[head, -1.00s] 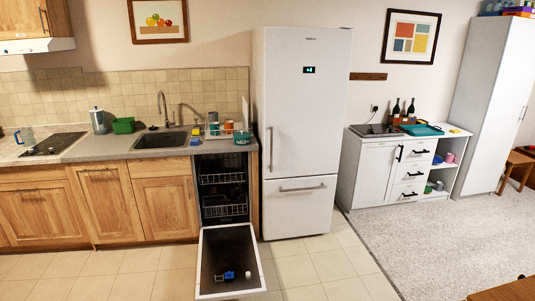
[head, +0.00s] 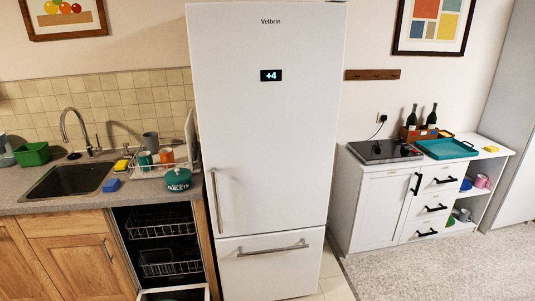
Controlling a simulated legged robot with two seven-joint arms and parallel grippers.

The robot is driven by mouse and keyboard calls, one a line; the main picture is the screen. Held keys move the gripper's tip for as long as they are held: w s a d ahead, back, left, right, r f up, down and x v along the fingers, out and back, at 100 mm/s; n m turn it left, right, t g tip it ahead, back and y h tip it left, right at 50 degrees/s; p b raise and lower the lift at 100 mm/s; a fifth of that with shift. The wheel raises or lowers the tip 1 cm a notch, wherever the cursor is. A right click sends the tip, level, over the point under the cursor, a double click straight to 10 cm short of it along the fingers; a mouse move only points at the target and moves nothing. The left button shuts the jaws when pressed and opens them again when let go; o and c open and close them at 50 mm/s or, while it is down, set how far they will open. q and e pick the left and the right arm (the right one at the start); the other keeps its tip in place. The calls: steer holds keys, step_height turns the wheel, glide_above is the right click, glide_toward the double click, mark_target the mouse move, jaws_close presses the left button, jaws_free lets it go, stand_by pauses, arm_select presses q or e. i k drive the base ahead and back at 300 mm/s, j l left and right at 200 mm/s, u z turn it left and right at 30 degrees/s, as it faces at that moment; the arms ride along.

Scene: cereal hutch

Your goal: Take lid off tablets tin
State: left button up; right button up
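The tablets tin (head: 178,179) is a small round teal tin with a label reading "TABLETS". It stands upright on the grey counter at its right end, just left of the fridge and in front of the dish rack. Its teal lid (head: 178,171) is on, with a small knob on top. Neither of my grippers is in the head view.
The tall white fridge (head: 268,150) borders the counter's right end.

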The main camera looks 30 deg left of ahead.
mark_target(176, 175)
steer(key=i+u, duration=0.4)
steer(key=i, duration=0.2)
steer(key=i+l+u, duration=0.35)
steer(key=i, duration=0.2)
